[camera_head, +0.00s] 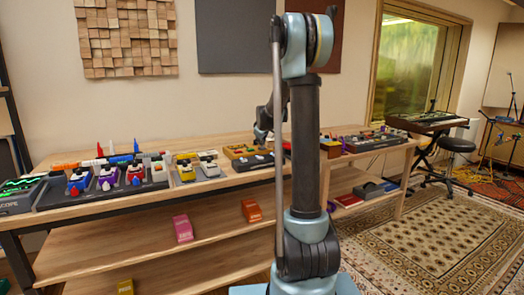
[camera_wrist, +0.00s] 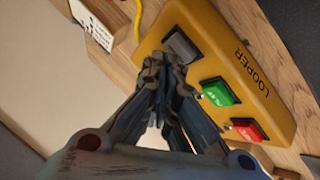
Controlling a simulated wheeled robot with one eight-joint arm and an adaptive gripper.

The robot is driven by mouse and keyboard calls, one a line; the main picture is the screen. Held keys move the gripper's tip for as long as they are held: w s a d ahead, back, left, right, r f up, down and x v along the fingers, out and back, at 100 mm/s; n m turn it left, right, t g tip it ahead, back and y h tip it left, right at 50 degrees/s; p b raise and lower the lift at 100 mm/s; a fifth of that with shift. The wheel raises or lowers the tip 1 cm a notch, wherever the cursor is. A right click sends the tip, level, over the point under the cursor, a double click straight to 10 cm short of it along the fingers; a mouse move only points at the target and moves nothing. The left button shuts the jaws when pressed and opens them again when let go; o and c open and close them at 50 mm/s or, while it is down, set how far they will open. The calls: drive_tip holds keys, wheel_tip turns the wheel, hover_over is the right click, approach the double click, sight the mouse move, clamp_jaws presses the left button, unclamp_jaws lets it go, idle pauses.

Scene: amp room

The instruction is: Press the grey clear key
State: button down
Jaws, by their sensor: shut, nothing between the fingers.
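The yellow looper box (camera_wrist: 205,60) lies tilted across the wrist view, with "LOOPER" printed along one side. Its grey key (camera_wrist: 181,47) is at the upper left end, the green key (camera_wrist: 219,91) in the middle and the red key (camera_wrist: 248,130) at the lower right end. No label on the grey key is readable. My gripper (camera_wrist: 165,74) is shut and empty, its fingertips over the box's near edge, just beside the grey key. I cannot tell whether they touch the box. In the head view a yellow-orange box (camera_head: 238,150) on the bench appears to be the looper; my arm partly blocks that area.
The wooden bench (camera_head: 95,203) carries several coloured pedals (camera_head: 108,178) left of the looper. A yellow cable (camera_wrist: 138,20) and a white labelled box (camera_wrist: 92,25) lie beside the looper. A lower shelf (camera_head: 120,250) holds a few pedals.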

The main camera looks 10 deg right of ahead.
drive_tip(key=shift+r, duration=0.5)
drive_tip(key=shift+r, duration=0.15)
drive_tip(key=shift+r, duration=2.35)
drive_tip(key=shift+s, duration=0.1)
drive_tip(key=s+f+m+g, duration=0.2)
drive_tip(key=s+f, duration=0.4)
drive_tip(key=s, duration=1.2)
drive_tip(key=s+f+m+g, duration=0.2)
drive_tip(key=s+f+m, duration=0.2)
drive_tip(key=s, duration=1.5)
drive_tip(key=s+d+f+m+g, duration=0.1)
drive_tip(key=s+f, duration=0.7)
drive_tip(key=s, duration=1.1)
drive_tip(key=shift+s+f+m+g, duration=0.15)
drive_tip(key=shift+f+m+g, duration=0.1)
drive_tip(key=shift+m+g, duration=0.7)
